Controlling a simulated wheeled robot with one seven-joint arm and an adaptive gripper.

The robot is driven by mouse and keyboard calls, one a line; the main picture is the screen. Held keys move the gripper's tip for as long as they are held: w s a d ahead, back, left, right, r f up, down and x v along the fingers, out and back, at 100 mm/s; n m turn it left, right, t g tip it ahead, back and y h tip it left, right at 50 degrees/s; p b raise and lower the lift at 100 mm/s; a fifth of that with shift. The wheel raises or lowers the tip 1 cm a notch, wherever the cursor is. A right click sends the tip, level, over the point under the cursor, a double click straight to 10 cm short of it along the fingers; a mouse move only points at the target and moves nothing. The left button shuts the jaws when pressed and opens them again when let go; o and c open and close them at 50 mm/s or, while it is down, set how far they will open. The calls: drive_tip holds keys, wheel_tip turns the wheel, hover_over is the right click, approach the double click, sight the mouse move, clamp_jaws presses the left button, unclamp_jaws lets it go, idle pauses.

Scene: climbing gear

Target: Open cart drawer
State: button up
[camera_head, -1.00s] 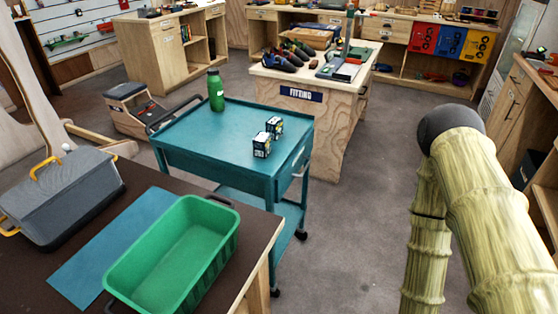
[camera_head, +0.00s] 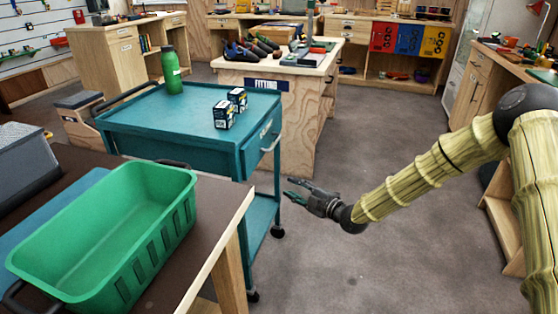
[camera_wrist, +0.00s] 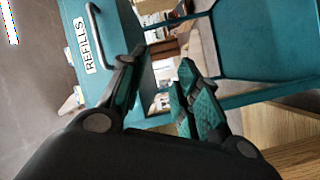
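The drawer looks closed. In the wrist view the drawer front (camera_wrist: 112,45) carries a white "REFILLS" label (camera_wrist: 84,45) and a metal handle (camera_wrist: 94,22) at upper left. My gripper (camera_head: 288,189) is below and slightly right of the handle in the head view. In the wrist view my gripper (camera_wrist: 162,60) has its fingers apart, with nothing between them; the handle lies beyond the left finger, apparently untouched.
A green bin (camera_head: 115,230) sits on the brown table (camera_head: 200,245) in front. A green bottle (camera_head: 171,70) and two small boxes (camera_head: 224,113) stand on the cart top. A wooden bench (camera_head: 295,140) is behind. Open floor (camera_head: 370,255) lies right of the cart.

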drive_tip(key=w+d+r+n+t+y+b, duration=0.1)
drive_tip(key=w+d+r+n+y+b, duration=0.15)
drive_tip(key=w+r+n, duration=0.45)
drive_tip(key=w+a+r+m+b, duration=0.1)
drive_tip(key=w+a+r, duration=0.1)
drive_tip(key=w+a, duration=0.3)
drive_tip(key=a, duration=0.3)
drive_tip(key=shift+w+r+b, duration=0.3)
drive_tip(key=shift+w+b, duration=0.1)
clamp_jaws()
